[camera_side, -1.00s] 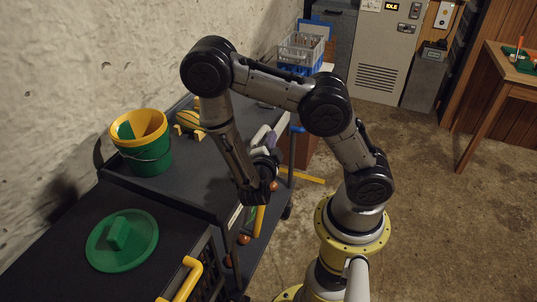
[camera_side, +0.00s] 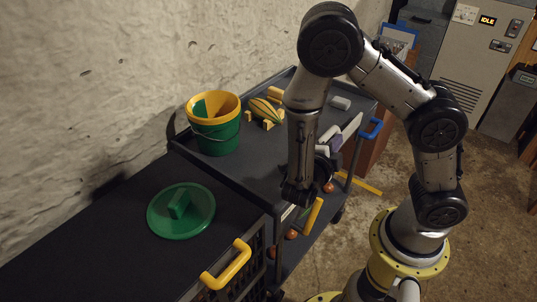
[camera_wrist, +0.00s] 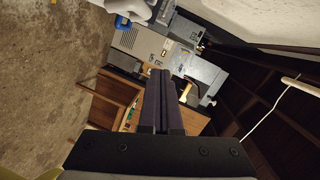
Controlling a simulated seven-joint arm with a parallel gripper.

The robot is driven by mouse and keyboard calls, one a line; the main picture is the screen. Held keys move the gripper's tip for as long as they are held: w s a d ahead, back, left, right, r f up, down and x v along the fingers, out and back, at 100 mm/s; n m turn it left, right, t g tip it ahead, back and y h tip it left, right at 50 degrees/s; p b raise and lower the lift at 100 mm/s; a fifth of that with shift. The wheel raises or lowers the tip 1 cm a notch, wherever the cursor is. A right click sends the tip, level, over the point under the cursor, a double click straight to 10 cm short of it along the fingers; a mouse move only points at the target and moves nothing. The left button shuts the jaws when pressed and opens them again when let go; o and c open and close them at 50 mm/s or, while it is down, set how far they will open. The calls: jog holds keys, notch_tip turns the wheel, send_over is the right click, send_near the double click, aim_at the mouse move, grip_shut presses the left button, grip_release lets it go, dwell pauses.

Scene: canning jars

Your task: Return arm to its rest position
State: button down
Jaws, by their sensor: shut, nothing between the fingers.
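In the wrist view my gripper's two fingers (camera_wrist: 161,76) lie together, shut and empty. The wrist view looks out across the room, away from the cart top. My arm is bent high above the cart in the side view.
A green bucket with a yellow rim (camera_side: 216,131) stands on the cart (camera_side: 262,160). A green lid (camera_side: 181,211) lies on the nearer dark surface. A striped yellow-green object (camera_side: 265,111) rests at the back. Yellow handles (camera_side: 227,266) stick out in front.

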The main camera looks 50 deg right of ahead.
jog(key=s+d+r+m+g+y, duration=0.15)
jog(key=s+r+m+y, duration=0.3)
jog(key=m, duration=0.65)
jog(key=s+a+r+m+g+y, duration=0.15)
jog(key=s+r+m+y, duration=0.3)
jog(key=m, duration=0.55)
jog(key=a+r+m+t+y, duration=0.4)
jog(key=a+m, duration=0.5)
jog(key=m, duration=1.1)
jog(key=t+y, duration=0.2)
jog(key=shift+w+a+r+t+y, duration=0.2)
jog(key=shift+w+r+t+y, duration=0.1)
jog(key=shift+y, duration=0.1)
jog(key=c, duration=1.5)
grip_release()
jog(key=shift+c, duration=0.2)
